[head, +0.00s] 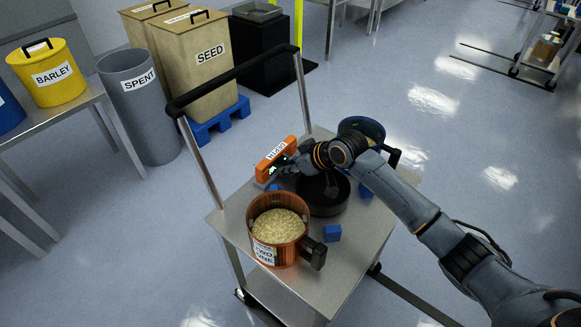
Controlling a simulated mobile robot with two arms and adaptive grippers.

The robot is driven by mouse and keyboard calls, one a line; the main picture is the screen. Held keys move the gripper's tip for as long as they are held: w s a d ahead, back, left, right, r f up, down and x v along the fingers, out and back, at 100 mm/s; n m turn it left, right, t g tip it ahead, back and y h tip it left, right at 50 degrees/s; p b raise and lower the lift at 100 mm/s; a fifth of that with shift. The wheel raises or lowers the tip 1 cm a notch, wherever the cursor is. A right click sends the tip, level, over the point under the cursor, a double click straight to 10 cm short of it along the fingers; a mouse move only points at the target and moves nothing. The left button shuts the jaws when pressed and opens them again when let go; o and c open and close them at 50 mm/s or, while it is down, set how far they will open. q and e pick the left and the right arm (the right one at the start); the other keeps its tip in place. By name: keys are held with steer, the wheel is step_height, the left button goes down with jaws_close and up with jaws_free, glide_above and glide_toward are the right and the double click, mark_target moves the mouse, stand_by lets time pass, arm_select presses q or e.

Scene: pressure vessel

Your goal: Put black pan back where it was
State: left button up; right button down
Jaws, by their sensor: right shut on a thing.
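The black pan (323,196) is a round, dark, shallow vessel on the steel cart, behind and to the right of the orange pot. My right gripper (287,168) reaches in from the right over the cart and is at the pan's upper-left side. It is shut on the black pan; the exact contact is dark and partly hidden by the wrist. I cannot tell whether the pan is resting or slightly raised. My left gripper is not in view.
On the cart (285,287) stand an orange pot (262,247) of pale grain, an orange labelled device (276,158), a blue pot (361,127) and small blue blocks (332,233). The cart's push bar (235,75) rises at the left. Bins stand behind; floor at right is mostly clear.

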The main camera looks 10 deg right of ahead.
steer(key=shift+f, duration=0.1)
steer(key=c, duration=1.1)
jaws_free()
steer(key=shift+s+d+r, duration=0.1)
steer(key=shift+r, duration=0.2)
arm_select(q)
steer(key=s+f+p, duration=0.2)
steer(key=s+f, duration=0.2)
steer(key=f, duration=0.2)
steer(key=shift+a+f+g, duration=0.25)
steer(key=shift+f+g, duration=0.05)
arm_select(e)
steer(key=v, duration=1.1)
steer(key=shift+s+r, duration=0.25)
steer(key=shift+d, duration=0.1)
